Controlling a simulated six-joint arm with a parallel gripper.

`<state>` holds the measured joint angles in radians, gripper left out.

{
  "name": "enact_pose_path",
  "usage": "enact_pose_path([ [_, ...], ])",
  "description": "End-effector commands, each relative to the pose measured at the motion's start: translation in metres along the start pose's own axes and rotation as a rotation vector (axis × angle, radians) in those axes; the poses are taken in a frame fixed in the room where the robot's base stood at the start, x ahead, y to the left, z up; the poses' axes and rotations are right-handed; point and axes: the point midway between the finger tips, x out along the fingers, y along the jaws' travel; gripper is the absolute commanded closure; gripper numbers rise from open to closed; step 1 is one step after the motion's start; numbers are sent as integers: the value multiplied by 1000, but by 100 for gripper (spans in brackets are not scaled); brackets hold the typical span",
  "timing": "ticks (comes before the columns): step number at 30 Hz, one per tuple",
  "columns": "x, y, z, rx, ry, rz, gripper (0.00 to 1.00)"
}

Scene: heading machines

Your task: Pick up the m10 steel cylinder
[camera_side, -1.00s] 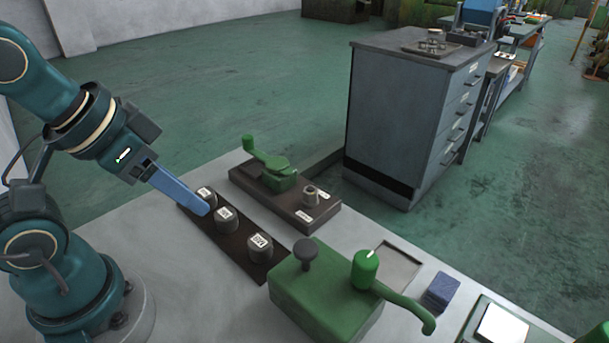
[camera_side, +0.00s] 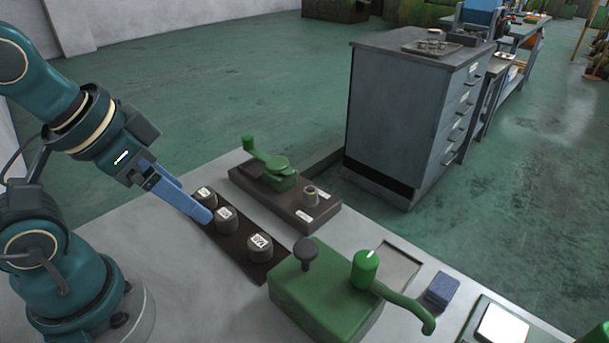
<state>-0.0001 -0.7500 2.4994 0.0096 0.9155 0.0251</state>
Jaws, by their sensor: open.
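Three dark steel cylinders with white top labels stand upright in a row on a dark strip (camera_side: 236,250): a left one (camera_side: 205,194), a middle one (camera_side: 224,222) and a larger right one (camera_side: 260,249). The labels are too small to read surely, so I cannot tell which is the m10 cylinder. My gripper (camera_side: 208,211) has long blue fingers slanting down to the right. It is open, with nothing seen between the fingers. The tips appear beside the left and middle cylinders and partly hide the left one. Whether they touch either cylinder is unclear.
A dark block (camera_side: 320,218) with a green lever clamp (camera_side: 275,176) and a small metal ring (camera_side: 310,192) lies behind the strip. A green machine (camera_side: 325,300) with a handle stands at the front right. A blue block (camera_side: 441,290) lies farther right. The bench left of the strip is clear.

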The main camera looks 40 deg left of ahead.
Motion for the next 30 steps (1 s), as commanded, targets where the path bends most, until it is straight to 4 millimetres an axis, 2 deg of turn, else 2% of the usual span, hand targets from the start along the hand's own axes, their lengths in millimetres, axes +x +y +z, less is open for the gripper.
enact_pose_path([
  [2, -3, -9, 1, 67, -14, -42, 16],
  [8, 2, -39, 3, 322, -198, -166, 16],
  [18, 27, -78, -12, 811, -589, -335, 16],
  [24, 52, -87, -28, 1093, -797, -429, 16],
  [30, 84, -84, -41, 1366, -981, -527, 16],
])
